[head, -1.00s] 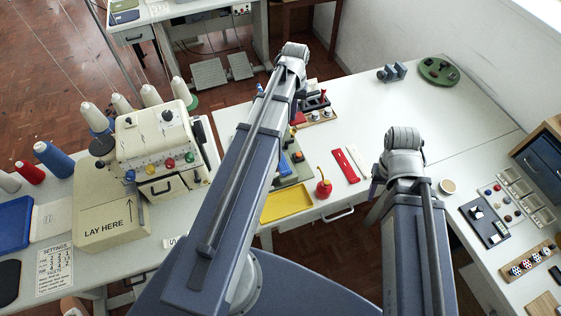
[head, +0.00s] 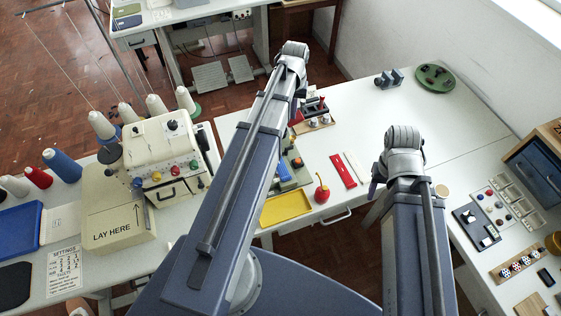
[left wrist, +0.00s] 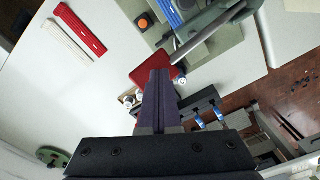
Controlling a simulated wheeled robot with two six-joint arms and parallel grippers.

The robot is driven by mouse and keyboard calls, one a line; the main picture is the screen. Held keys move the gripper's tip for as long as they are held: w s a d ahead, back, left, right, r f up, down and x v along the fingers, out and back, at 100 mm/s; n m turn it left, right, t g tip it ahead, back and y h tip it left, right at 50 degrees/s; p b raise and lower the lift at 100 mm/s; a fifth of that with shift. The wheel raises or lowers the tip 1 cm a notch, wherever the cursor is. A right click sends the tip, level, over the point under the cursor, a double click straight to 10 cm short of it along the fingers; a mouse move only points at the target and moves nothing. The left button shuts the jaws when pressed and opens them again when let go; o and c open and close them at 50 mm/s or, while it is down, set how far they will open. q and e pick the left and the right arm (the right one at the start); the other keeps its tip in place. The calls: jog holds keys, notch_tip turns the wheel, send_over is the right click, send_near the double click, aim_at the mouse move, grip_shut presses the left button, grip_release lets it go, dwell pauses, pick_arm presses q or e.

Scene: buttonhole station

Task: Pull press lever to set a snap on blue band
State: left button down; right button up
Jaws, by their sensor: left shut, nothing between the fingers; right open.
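The press, with its grey metal lever (left wrist: 205,35) and green-grey base (left wrist: 228,48), shows at the top of the left wrist view. The blue band (left wrist: 172,14) lies on the base beside an orange button. My left gripper (left wrist: 161,78) is shut and empty. In that view its fingers overlap a red plate (left wrist: 142,74) near the lever's end; I cannot tell whether they touch or whether the plate belongs to the lever. In the head view my left arm hides most of the press.
A yellow tray (head: 287,207), a red round object (head: 321,194), a red strip (head: 343,171) and a white strip (head: 357,166) lie near the table's front edge. A sewing machine (head: 160,150) stands left. A green disc (head: 436,77) lies far right. The table's middle right is clear.

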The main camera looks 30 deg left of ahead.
pick_arm(q)
notch_tip(320, 180, up, 7)
jog(key=p, duration=0.6)
jog(key=shift+r+p, duration=0.2)
jog(key=shift+p, duration=0.1)
pick_arm(e)
notch_tip(320, 180, up, 7)
jog(key=shift+r, duration=0.2)
pick_arm(q)
jog(key=s+d+f+m+b, duration=0.2)
jog(key=s+d+f+b, duration=0.2)
jog(key=d, duration=0.3)
jog(key=s+d+f+m+b, duration=0.3)
jog(key=s+d, duration=0.3)
jog(key=d, duration=0.2)
jog(key=s+d+f+m+y+b, duration=0.1)
jog(key=s+d+f+m+b, duration=0.1)
jog(key=s+d+f+b, duration=0.3)
jog(key=shift+s+d+f, duration=0.15)
jog(key=shift+s+d, duration=0.1)
jog(key=shift+d, duration=0.9)
pick_arm(e)
notch_tip(320, 180, down, 12)
jog(key=shift+f, duration=0.2)
